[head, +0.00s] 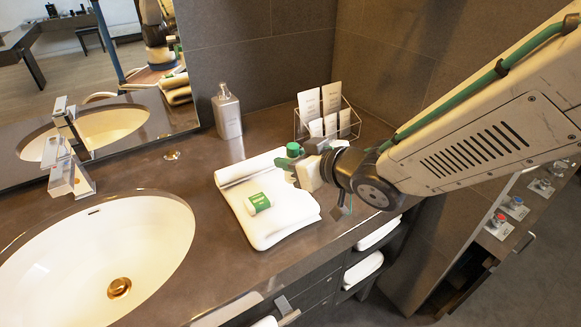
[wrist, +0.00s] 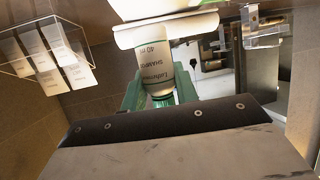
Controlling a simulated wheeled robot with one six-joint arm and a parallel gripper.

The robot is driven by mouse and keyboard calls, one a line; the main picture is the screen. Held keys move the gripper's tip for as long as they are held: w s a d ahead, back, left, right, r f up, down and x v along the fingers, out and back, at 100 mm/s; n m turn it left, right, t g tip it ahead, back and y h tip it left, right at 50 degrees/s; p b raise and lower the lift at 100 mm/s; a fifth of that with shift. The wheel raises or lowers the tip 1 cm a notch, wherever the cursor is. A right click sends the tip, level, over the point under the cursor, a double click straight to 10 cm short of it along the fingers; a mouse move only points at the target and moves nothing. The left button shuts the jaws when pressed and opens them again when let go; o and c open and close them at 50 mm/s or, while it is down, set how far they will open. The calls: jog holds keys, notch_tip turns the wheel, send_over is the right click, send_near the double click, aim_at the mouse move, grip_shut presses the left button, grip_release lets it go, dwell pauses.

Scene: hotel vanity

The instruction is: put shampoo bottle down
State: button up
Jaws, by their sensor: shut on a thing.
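My gripper (head: 298,162) has green fingers and is shut on the shampoo bottle, whose green cap (head: 293,149) points up in the head view. In the wrist view the pale bottle (wrist: 157,66) with printed text sits between the fingers (wrist: 160,92), its green cap toward my palm. The folded white towel (head: 285,225) lies on the counter beside and below my gripper. I cannot tell whether the bottle touches anything. A small white item with a green label (head: 258,203) lies on the towel.
A grey dispenser bottle (head: 227,112) stands behind the towel. The sink (head: 150,245) and faucet (head: 72,178) are to the left. Bare counter (head: 205,165) lies between sink and towel.

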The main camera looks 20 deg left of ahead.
jog(key=shift+w+f, duration=0.15)
jog(key=shift+f, duration=1.6)
jog(key=shift+a+f, duration=0.1)
jog(key=shift+f, duration=0.1)
jog(key=o, duration=1)
jog(key=shift+r, duration=0.1)
